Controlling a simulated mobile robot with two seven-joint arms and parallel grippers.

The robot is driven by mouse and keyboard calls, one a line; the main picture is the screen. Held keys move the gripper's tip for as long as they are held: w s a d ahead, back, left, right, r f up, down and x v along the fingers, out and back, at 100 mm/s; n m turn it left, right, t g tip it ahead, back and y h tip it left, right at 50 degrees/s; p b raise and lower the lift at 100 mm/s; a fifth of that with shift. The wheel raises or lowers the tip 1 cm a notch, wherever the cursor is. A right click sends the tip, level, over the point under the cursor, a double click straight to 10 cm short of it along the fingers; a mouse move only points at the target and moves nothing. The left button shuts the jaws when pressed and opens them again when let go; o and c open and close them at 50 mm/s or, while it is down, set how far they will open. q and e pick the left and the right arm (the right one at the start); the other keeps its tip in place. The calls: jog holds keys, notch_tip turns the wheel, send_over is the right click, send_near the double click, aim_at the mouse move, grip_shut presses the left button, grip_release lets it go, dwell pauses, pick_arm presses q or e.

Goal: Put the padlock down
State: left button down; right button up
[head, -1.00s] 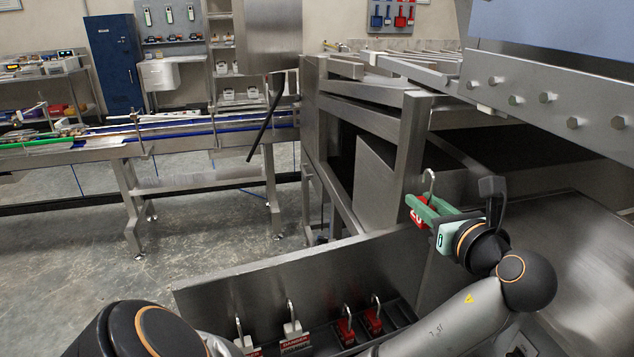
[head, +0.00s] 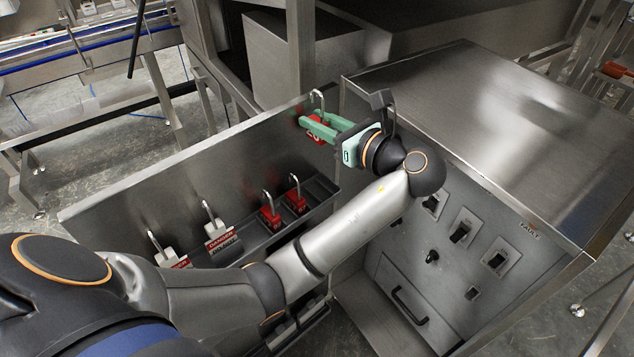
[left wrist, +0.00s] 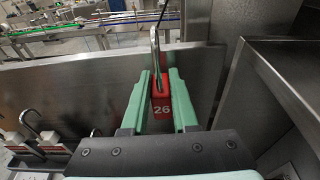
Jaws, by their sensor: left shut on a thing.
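My left gripper (head: 318,128) is shut on a red padlock (head: 317,133) with a silver shackle pointing up. Two red padlocks (head: 270,218) (head: 296,201) and two padlocks with white tops and danger labels (head: 217,232) (head: 165,252) stand along that tray. My right gripper is not in view.
A steel cabinet (head: 460,130) with switches and a drawer handle stands right of the tray. The steel panel (head: 150,180) rises behind the tray. The tray's right end below the held padlock looks clear. A conveyor (head: 90,45) is at the back left.

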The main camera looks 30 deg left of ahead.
pick_arm(q)
jog(key=b, duration=0.2)
send_over(307, 172)
jog(key=f+v, duration=0.1)
jog(key=v, duration=0.3)
notch_tip(307, 172, down, 10)
jog(key=shift+a+r, duration=0.1)
jog(key=shift+f+b, duration=0.3)
jog(key=shift+f, duration=0.15)
notch_tip(307, 172, down, 4)
jog(key=shift+b, duration=0.6)
jog(key=shift+r, duration=0.1)
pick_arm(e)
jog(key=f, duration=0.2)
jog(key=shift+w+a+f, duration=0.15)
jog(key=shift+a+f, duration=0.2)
pick_arm(q)
jog(key=c, duration=0.7)
grip_release()
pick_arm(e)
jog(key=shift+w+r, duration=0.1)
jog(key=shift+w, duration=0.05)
